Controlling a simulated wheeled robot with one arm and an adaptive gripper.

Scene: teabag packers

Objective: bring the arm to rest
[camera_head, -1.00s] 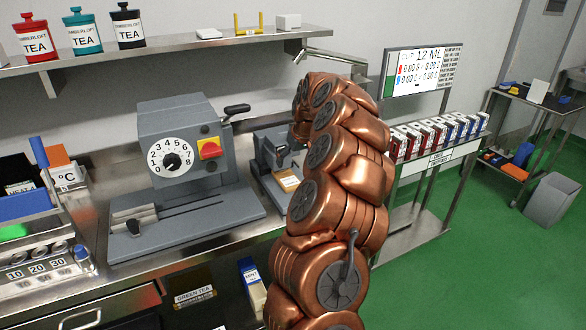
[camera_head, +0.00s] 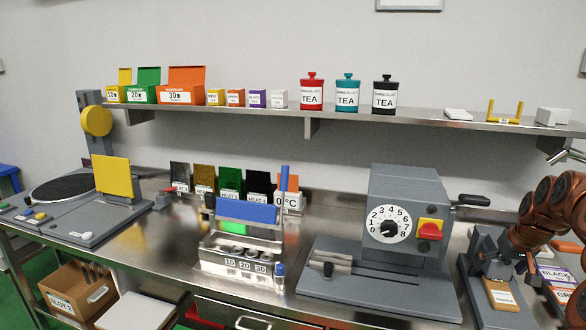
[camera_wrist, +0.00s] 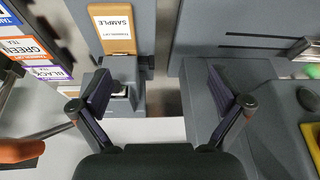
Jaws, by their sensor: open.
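My copper arm (camera_head: 545,210) reaches in from the right edge of the head view, over the small grey device. Where my gripper ends there is hard to tell from the dark parts near that device. In the wrist view my gripper (camera_wrist: 161,100) is open, its two dark fingers spread wide with nothing held between them. The small grey device (camera_wrist: 112,85) with a card marked SAMPLE (camera_wrist: 118,28) lies below, partly behind the left finger. The larger grey dial machine (camera_wrist: 225,60) lies below the right finger.
The dial machine (camera_head: 405,215) with its red knob (camera_head: 429,230) stands left of my arm. Tea packets (camera_head: 556,274) are at the right edge. A shelf (camera_head: 300,112) with boxes and tea canisters runs above the bench.

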